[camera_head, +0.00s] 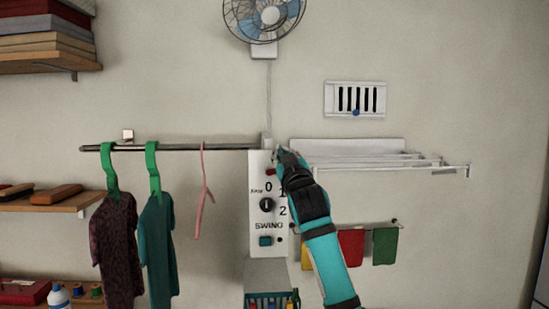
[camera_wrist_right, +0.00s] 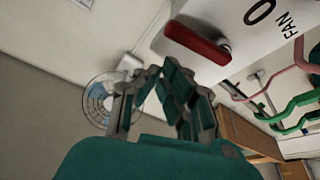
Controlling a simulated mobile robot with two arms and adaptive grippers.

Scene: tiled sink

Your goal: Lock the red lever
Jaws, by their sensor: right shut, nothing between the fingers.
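The red lever (camera_wrist_right: 196,40) shows in the right wrist view as a short red bar on the edge of the white fan panel (camera_wrist_right: 245,25). In the head view only a small part of the red lever (camera_head: 271,172) shows, near the top of the panel (camera_head: 258,222), beside my right gripper. My right gripper (camera_head: 278,153) is shut and empty at the panel's upper right. In the wrist view its fingertips (camera_wrist_right: 165,68) are close to the lever; I cannot tell whether they touch it. My left gripper is not in view.
A fan (camera_head: 263,18) is on the wall above. A clothes rail (camera_head: 180,148) with green hangers and garments runs left of the panel. A white drying rack (camera_head: 385,160) sticks out on the right, behind my right arm. A black knob (camera_head: 266,205) sits lower on the panel.

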